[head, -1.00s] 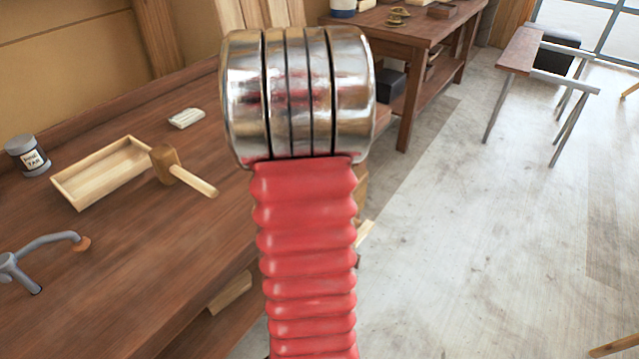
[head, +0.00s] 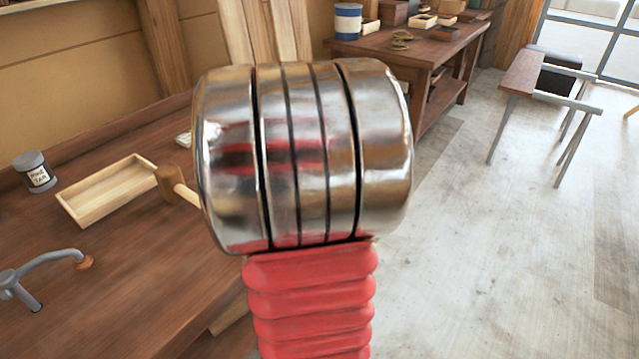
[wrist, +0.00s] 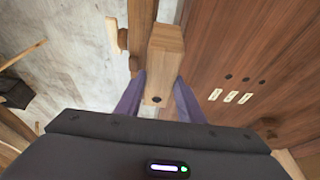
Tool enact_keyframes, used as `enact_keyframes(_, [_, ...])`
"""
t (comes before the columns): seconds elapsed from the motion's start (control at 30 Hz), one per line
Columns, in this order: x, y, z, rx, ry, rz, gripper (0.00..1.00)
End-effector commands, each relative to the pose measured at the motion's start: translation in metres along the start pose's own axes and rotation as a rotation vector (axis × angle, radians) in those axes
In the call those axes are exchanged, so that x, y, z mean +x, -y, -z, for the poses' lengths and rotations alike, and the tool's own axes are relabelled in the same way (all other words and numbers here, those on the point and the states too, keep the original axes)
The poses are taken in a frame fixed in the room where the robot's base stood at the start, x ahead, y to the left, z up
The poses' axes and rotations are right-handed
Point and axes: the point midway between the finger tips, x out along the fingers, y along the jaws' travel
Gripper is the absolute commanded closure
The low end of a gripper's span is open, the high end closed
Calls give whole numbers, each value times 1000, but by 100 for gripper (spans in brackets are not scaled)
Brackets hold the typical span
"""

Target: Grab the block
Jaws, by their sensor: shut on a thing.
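The block (wrist: 165,50) is a long light-brown wooden piece with a dark round spot near its close end, seen in the wrist view. My gripper (wrist: 159,84) has two purple fingers, one along each side of the block, and is shut on it. In the head view my own red and metal arm fills the middle. My gripper and the block do not show there.
In the head view a workbench (head: 110,270) at left carries a tin (head: 36,172), an open wooden tray (head: 92,207), a mallet (head: 172,183) and a grey clamp-like tool (head: 40,272). A second bench (head: 400,55) stands behind. The floor at right is mostly open.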

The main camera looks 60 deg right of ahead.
Motion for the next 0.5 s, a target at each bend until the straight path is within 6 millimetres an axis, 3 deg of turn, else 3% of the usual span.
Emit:
enact_keyframes(0.3, [-29, 1, -68, -5, -2, 4, 100])
enact_keyframes(0.5, [-42, 0, -100, -4, -1, 3, 100])
